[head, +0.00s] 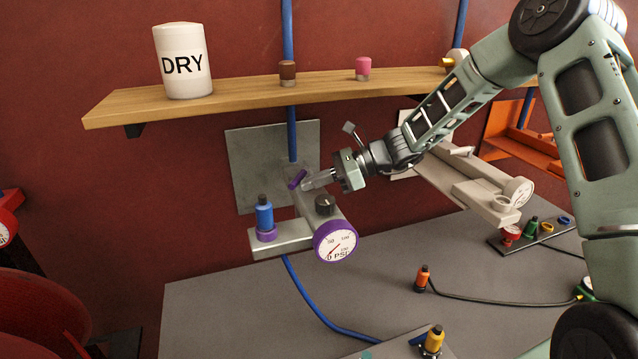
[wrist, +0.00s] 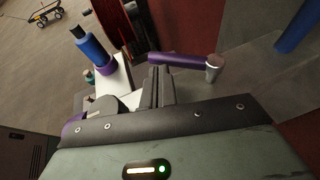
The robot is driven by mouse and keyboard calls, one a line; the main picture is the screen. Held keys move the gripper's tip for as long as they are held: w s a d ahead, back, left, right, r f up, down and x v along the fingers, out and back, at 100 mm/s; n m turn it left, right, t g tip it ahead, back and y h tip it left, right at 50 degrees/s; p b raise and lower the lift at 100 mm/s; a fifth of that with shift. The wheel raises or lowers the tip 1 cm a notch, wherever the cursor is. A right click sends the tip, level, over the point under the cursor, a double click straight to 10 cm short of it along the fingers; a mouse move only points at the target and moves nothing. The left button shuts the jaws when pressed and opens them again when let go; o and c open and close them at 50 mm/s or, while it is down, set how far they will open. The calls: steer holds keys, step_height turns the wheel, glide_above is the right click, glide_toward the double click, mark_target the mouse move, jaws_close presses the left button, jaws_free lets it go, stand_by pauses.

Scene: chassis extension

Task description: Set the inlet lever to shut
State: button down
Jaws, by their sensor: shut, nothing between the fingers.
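The purple inlet lever (head: 298,179) sits on a grey fixture mounted on the wall plate, just above the gauge arm, and looks tilted in the head view. In the wrist view the lever (wrist: 182,61) runs across from the fingertips to a grey pivot at its right end. My gripper (head: 308,184) is shut and empty, its tips right beside the lever. In the wrist view the closed fingers (wrist: 156,88) stand close to the lever's left end; I cannot tell whether they touch it.
Near the lever are a purple-rimmed pressure gauge (head: 336,241), a black knob (head: 325,205) and a blue bottle-like fitting (head: 265,216). A wooden shelf (head: 230,91) with a DRY canister (head: 183,61) hangs above. A blue pipe (head: 288,30) runs down the wall. The grey table (head: 230,307) below is partly clear.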

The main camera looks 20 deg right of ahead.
steer(key=shift+w+a, duration=0.1)
steer(key=shift+a, duration=0.5)
steer(key=shift+w+d, duration=0.1)
stand_by(0.5)
steer(key=shift+w+d, duration=0.15)
steer(key=shift+d, duration=0.2)
steer(key=shift+w+d, duration=0.1)
steer(key=shift+d, duration=0.15)
